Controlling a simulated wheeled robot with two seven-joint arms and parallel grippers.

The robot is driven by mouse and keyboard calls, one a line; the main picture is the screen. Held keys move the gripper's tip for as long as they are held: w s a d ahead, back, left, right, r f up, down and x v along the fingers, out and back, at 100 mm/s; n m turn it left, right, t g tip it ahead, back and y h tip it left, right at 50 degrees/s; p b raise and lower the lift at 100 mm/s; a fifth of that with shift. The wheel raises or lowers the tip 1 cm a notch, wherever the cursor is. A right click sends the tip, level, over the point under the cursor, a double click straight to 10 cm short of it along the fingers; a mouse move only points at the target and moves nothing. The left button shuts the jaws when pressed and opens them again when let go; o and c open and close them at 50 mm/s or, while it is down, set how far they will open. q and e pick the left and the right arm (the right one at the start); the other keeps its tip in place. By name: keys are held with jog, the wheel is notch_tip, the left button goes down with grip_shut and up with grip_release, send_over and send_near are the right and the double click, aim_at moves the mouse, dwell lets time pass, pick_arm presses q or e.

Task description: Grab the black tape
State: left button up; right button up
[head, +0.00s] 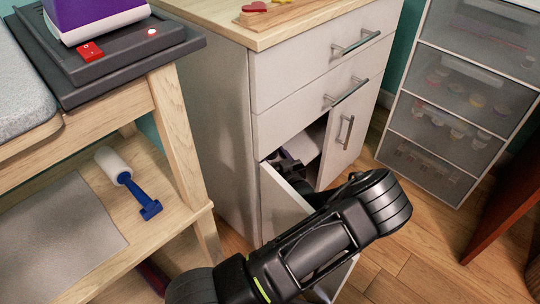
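I cannot make out the black tape in the head view. A dark shape (285,171) shows in the shadowed lower opening of the white cabinet (222,130), and I cannot tell whether it is part of my gripper or another thing. My black arm comes in from the bottom, left of centre, so I take it as my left arm. It reaches across the front of the open cabinet door (281,207) and bends at a joint on the right. Its fingertips are not clear, so their opening and any grip are hidden. My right gripper is not in view.
The other cabinet door (337,140) and the drawers above look shut. A lint roller (112,164) lies on the wooden shelf (178,205) at left. A drawer unit (462,100) stands at right. Wooden floor (430,235) is clear between the cabinet and a reddish-brown furniture leg (505,205).

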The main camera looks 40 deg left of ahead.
pick_arm(q)
jog(key=shift+c, duration=0.4)
jog(key=c, duration=0.9)
